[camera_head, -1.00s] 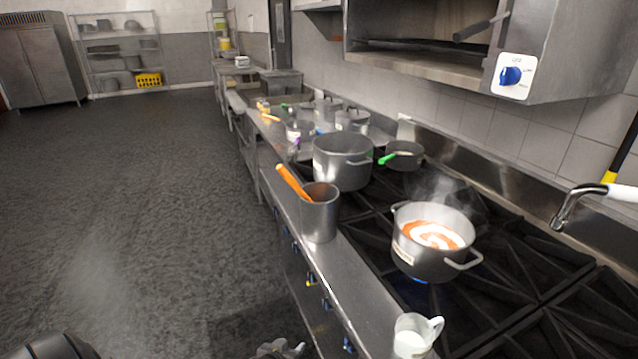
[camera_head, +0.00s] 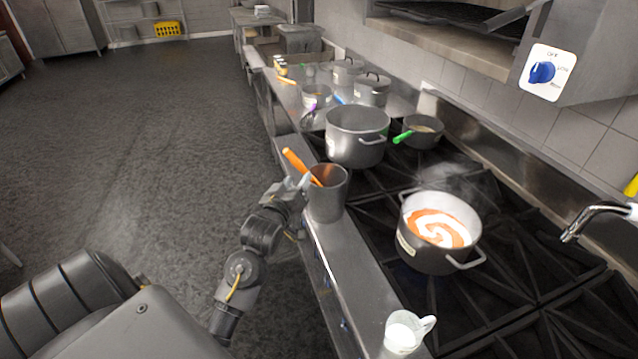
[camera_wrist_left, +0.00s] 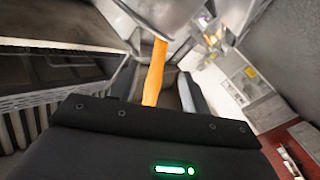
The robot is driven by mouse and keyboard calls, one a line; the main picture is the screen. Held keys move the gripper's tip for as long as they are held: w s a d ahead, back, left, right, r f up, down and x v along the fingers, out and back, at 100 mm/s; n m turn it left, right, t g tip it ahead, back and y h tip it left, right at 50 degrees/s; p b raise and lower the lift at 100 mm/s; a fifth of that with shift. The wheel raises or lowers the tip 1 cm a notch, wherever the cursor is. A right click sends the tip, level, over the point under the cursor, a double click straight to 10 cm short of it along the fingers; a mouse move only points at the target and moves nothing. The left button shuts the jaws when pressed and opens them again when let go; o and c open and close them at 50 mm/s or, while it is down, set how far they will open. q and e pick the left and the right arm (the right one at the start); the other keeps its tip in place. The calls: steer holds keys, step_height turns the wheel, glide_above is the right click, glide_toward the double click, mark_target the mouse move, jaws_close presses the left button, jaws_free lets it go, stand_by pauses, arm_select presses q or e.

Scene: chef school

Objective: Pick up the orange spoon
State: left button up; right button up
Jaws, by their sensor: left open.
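The orange spoon (camera_head: 301,166) leans in a grey metal container (camera_head: 328,195) on the steel counter, its handle sticking up and to the left over the rim. My left gripper (camera_head: 301,183) is at the handle, beside the container's left rim. In the left wrist view the orange handle (camera_wrist_left: 154,72) shows in the space between the two open fingers (camera_wrist_left: 158,88). I cannot tell whether a finger touches it. The spoon's lower end is hidden in the container. My right gripper is not in view.
A steaming pot of orange and white soup (camera_head: 438,230) stands on the stove right of the container. A large pot (camera_head: 352,138) stands behind it, and a white jug (camera_head: 404,333) in front. The floor at the left is clear.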

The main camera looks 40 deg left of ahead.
mark_target(302, 173)
arm_select(q)
steer(key=shift+x, duration=0.95)
steer(key=p+x, duration=0.2)
steer(key=x, duration=0.1)
steer(key=p+x, duration=0.1)
steer(key=shift+w+r, duration=0.25)
steer(key=shift+r, duration=0.05)
steer(key=shift+w+f, duration=0.15)
steer(key=shift+w, duration=0.1)
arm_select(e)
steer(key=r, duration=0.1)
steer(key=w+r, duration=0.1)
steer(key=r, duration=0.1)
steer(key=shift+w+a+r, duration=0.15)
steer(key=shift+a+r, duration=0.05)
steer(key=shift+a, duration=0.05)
arm_select(q)
jaws_close()
